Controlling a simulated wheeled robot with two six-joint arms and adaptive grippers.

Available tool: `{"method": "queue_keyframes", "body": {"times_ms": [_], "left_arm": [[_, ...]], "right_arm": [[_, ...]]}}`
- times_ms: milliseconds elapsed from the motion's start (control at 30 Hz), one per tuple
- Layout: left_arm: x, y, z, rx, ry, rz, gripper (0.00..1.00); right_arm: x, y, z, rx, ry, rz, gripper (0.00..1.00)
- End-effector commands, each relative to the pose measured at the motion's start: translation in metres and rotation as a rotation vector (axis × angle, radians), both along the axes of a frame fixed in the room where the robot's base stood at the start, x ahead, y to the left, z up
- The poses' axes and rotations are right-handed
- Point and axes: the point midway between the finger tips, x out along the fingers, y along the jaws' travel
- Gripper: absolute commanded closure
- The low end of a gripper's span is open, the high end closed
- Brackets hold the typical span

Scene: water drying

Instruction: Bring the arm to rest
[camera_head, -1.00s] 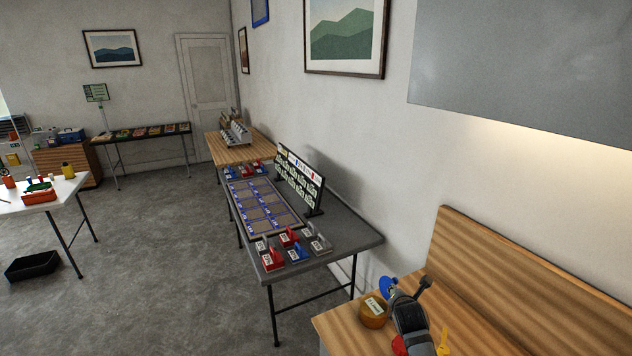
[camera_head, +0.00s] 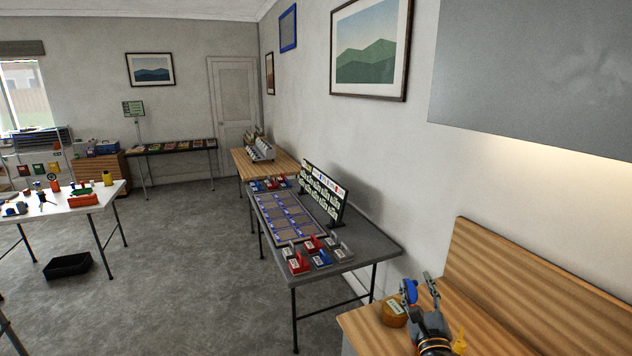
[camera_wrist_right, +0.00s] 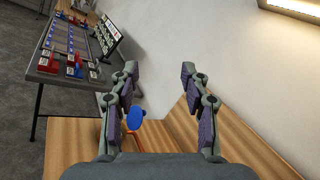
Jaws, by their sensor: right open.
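My right gripper (camera_head: 420,292) is at the lower right of the head view, over the wooden counter (camera_head: 372,330). In the right wrist view its two fingers (camera_wrist_right: 160,74) stand wide apart with nothing between them. A blue oval-headed item on an orange-red stem (camera_wrist_right: 136,114) shows beyond and beside the left finger; its blue head (camera_head: 409,290) also shows in the head view, partly overlapped by the gripper. I cannot tell whether they touch. My left gripper is not in view.
On the counter are a round wooden pot with a label (camera_head: 393,313) and a yellow item (camera_head: 459,342). A wooden backboard (camera_head: 540,290) rises behind. A grey table (camera_head: 368,246) with red, blue and grey holders stands beyond.

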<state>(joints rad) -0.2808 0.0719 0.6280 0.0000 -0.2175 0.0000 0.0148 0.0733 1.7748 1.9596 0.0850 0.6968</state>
Motion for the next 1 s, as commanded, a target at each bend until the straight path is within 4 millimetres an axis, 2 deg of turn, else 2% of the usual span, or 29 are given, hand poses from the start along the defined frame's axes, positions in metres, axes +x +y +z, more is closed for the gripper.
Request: {"method": "queue_keyframes", "body": {"times_ms": [67,133,200,300,400,500,633,800,867,900,1000], "left_arm": [[-0.018,0.003,-0.001,0.004,0.025,-0.001,0.6],[-0.03,0.005,-0.002,0.006,0.045,0.0,0.6],[-0.037,0.006,-0.003,0.007,0.056,0.0,0.6],[-0.037,0.006,-0.003,0.008,0.056,0.0,0.6],[-0.03,0.006,-0.002,0.007,0.045,-0.001,0.6],[-0.019,0.006,-0.001,0.007,0.028,-0.001,0.6],[-0.011,0.006,0.0,0.007,0.014,-0.002,0.6],[-0.013,0.006,-0.001,0.008,0.018,-0.002,0.6],[-0.014,0.006,-0.001,0.008,0.02,-0.002,0.6],[-0.015,0.006,-0.003,0.008,0.022,-0.002,0.6],[-0.018,0.006,-0.008,0.008,0.026,-0.002,0.6]], "right_arm": [[-0.025,0.04,0.01,-0.318,-0.052,0.114,0.53],[-0.055,0.084,0.005,-0.673,-0.085,0.245,0.53],[-0.09,0.121,-0.021,-1.043,-0.09,0.395,0.53],[-0.142,0.143,-0.076,-1.514,-0.038,0.617,0.53],[-0.186,0.131,-0.123,-1.851,0.056,0.811,0.53],[-0.222,0.107,-0.152,-2.07,0.162,0.971,0.53],[-0.26,0.072,-0.173,-2.258,0.306,1.145,0.53],[-0.305,0.028,-0.18,-2.405,0.502,1.342,0.53],[-0.32,0.013,-0.18,-2.439,0.574,1.407,0.53],[-0.324,0.007,-0.188,-2.446,0.602,1.438,0.53],[-0.315,0.005,-0.228,-2.431,0.605,1.448,0.53]]}}
